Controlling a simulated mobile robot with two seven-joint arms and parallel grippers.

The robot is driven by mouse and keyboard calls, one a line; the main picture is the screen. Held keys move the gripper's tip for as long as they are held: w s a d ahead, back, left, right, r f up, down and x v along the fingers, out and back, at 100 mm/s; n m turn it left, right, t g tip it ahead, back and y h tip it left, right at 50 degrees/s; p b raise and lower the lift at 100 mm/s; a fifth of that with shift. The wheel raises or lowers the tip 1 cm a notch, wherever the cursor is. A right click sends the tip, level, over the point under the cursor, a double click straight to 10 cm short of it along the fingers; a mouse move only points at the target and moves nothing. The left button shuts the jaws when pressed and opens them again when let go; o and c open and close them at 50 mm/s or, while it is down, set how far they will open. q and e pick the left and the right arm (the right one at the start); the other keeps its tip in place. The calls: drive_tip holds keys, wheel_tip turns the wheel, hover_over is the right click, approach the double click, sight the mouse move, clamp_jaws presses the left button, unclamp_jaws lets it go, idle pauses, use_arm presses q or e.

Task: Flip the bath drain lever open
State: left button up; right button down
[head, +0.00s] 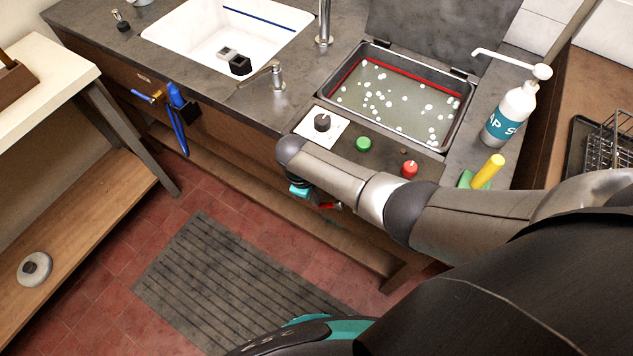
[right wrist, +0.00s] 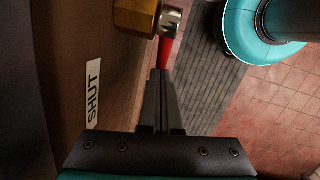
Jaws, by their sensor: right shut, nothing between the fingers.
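The bath drain lever is a red handle (right wrist: 168,54) on a brass valve (right wrist: 137,15) with a silver nut, at the top of the right wrist view. A red piece of it also shows in the head view (head: 329,206), below the counter front. My right gripper (right wrist: 160,74) is shut and empty. Its fingertips are at the red handle and hide part of it; I cannot tell if they touch. A "SHUT" label (right wrist: 93,92) is on the brown panel left of the fingers. The bath (head: 388,104) holds liquid with white floating balls. My left gripper is not in view.
Control knobs (head: 363,144) line the bath's front edge, above my right forearm. A blue-handled item (head: 177,110) hangs at the counter front. The floor mat (head: 215,285) is clear.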

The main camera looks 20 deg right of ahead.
drive_tip(key=shift+s+d+f+g+h+b, duration=0.1)
drive_tip(key=shift+s+f+g+h+b, duration=0.1)
drive_tip(key=shift+f+g+h+b, duration=0.35)
drive_tip(key=shift+s+d+f+g+h+b, duration=0.1)
drive_tip(key=shift+s+f+g+h+b, duration=0.1)
drive_tip(key=shift+g+h+b, duration=0.4)
drive_tip(key=shift+s+d+f+b, duration=0.3)
drive_tip(key=shift+f+b, duration=0.15)
drive_tip(key=shift+b, duration=0.1)
drive_tip(key=shift+s+d+f, duration=0.25)
drive_tip(key=shift+s+f, duration=0.1)
drive_tip(key=shift+s+d+f, duration=0.1)
drive_tip(key=shift+s+f, duration=0.05)
idle(0.3)
